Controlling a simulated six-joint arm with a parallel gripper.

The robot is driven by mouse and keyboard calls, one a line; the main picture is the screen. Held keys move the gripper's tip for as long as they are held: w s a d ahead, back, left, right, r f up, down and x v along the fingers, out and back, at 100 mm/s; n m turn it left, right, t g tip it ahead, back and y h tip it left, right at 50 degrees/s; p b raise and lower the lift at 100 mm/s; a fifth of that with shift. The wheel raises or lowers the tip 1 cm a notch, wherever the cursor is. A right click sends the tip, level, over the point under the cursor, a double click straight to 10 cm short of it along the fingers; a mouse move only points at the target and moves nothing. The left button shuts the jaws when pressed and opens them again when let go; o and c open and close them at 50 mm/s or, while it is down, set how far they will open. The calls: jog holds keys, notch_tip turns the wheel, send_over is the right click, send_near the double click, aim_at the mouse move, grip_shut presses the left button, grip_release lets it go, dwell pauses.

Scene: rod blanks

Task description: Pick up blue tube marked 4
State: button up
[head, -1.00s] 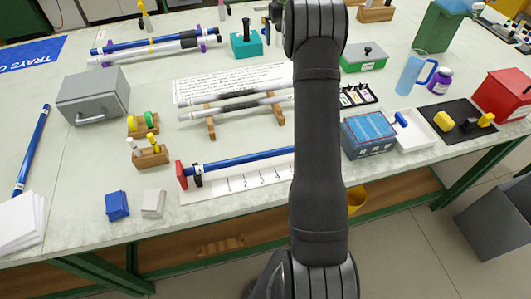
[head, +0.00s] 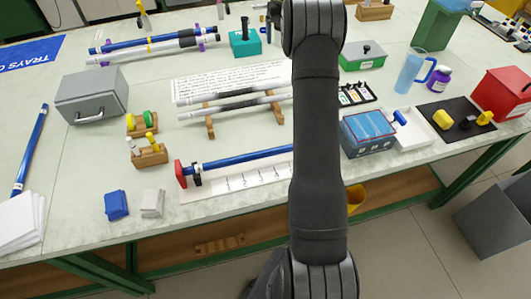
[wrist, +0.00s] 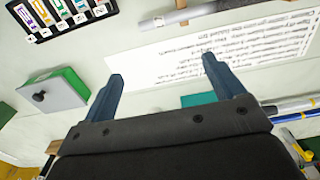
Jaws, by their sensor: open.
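Several blue tubes show in the head view. One (head: 240,160) lies along a scale board at the front, its right part hidden behind my arm. Another (head: 30,150) lies alone at the left edge of the table. A third (head: 130,46) rests in the back rack, with a black section near its right end. I cannot read a 4 on any tube. My gripper (wrist: 162,66) shows in the wrist view, open and empty, above the printed sheet (wrist: 160,68). It is hidden behind my arm in the head view.
Pale tubes (head: 195,114) lie on wooden stands mid-table. A grey box (head: 92,95), teal block (head: 245,46), green box (head: 362,57), blue box (head: 367,134) and red box (head: 503,93) stand around. Wooden peg holders (head: 150,156) are at left.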

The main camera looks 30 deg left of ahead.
jog(key=c, duration=0.7)
jog(key=shift+c, duration=0.2)
jog(key=n, duration=1.8)
send_over(256, 153)
jog(key=f, duration=1.2)
jog(key=shift+w+f, duration=0.25)
jog(key=shift+w, duration=0.1)
jog(key=shift+s+f, duration=0.2)
jog(key=shift+f, duration=1.15)
jog(key=shift+s+f, duration=0.15)
jog(key=shift+f, duration=1.15)
